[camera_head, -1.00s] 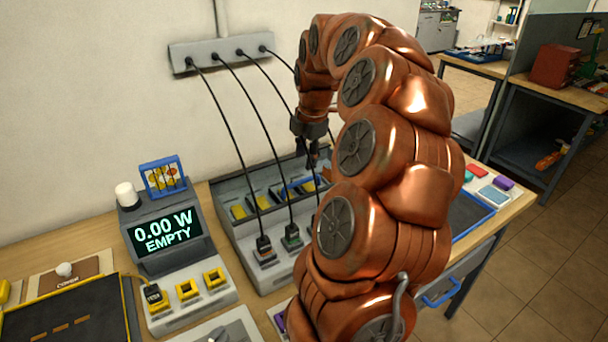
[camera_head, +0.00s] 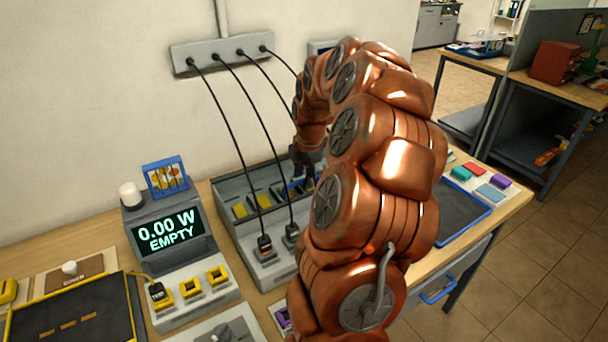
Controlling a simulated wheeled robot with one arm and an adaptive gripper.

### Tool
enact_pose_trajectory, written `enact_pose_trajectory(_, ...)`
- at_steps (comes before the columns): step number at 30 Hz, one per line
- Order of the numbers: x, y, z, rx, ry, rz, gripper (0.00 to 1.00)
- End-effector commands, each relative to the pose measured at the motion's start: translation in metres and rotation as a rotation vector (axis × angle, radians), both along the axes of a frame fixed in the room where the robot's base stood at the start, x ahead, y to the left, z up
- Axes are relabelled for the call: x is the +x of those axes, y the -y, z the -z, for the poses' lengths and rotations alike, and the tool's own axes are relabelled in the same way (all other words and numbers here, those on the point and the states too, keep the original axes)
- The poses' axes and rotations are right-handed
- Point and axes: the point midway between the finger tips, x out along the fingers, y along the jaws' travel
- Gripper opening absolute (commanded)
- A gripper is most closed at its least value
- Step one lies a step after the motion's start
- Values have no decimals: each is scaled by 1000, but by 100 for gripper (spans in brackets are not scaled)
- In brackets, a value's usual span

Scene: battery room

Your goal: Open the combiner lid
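A long grey box (camera_head: 283,274) on the wooden bench, which looks like the combiner, has a recessed rear part with several yellow pieces (camera_head: 239,210). A blue bar (camera_head: 293,188), possibly a lid handle, shows among them; I cannot clearly tell the lid from the box. Black plugs (camera_head: 265,244) with cables stand in its front ledge. My gripper (camera_head: 308,181) points down over the rear part, close to the blue bar. Its fingertips are small and dark, so I cannot tell whether they touch the bar. My arm hides the box's right end.
A meter (camera_head: 168,230) reading "0.00 W EMPTY" stands left of the box, with yellow sockets (camera_head: 190,287) before it. Cables hang from a grey wall strip (camera_head: 222,50) over the box. A dark blue-edged tray (camera_head: 462,215) and coloured blocks (camera_head: 490,193) lie on the right.

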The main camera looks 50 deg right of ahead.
Motion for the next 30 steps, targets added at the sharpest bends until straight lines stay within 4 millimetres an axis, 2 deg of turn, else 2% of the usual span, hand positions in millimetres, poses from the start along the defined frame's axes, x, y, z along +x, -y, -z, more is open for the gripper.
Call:
enact_pose_trajectory(2,0,0,0,0,0,0,38)
enact_pose_trajectory(13,0,0,0,0,-1,0,0)
enact_pose_trajectory(30,0,0,0,0,-2,-1,0)
